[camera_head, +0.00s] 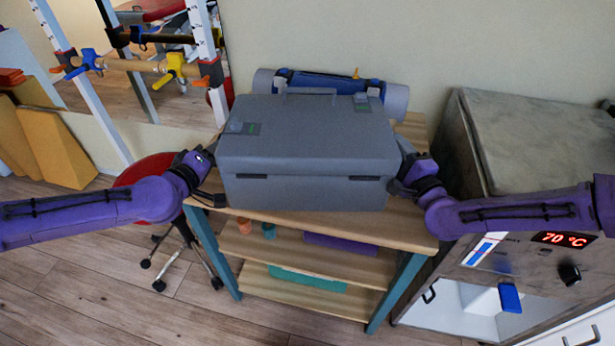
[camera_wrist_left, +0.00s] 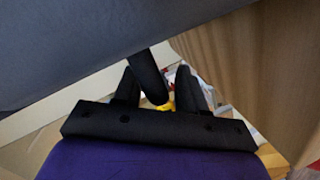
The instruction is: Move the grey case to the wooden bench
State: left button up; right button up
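The grey case (camera_head: 303,145), a closed box with a top handle and dark latches, appears to rest on the wooden bench (camera_head: 415,225); its underside is hidden. The bench has a light wood top and teal legs. My left gripper (camera_head: 205,160) is at the case's left side. In the left wrist view its two black fingers (camera_wrist_left: 160,95) are apart, with a dark bar (camera_wrist_left: 147,75), seemingly a side handle, between them. A gap shows beside the bar. My right gripper (camera_head: 408,172) is against the case's right side; its fingertips are mostly hidden.
A blue-grey roll (camera_head: 397,98) lies behind the case. A steel heater cabinet (camera_head: 530,140) reading 70 °C stands close on the right. A red stool (camera_head: 145,168) is at the left. Lower shelves hold a purple item (camera_head: 340,243) and a green item (camera_head: 307,279).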

pick_arm(q)
jog(key=shift+r, duration=0.15)
pick_arm(e)
jog(key=shift+a+f, duration=0.15)
pick_arm(q)
jog(key=shift+s+a, duration=0.1)
jog(key=shift+s, duration=0.2)
pick_arm(e)
jog(key=v, duration=1.1)
jog(key=shift+s, duration=0.15)
pick_arm(q)
jog(key=v, duration=0.6)
jog(key=shift+s+a, duration=0.2)
jog(key=shift+s, duration=0.2)
pick_arm(e)
jog(key=shift+s, duration=0.45)
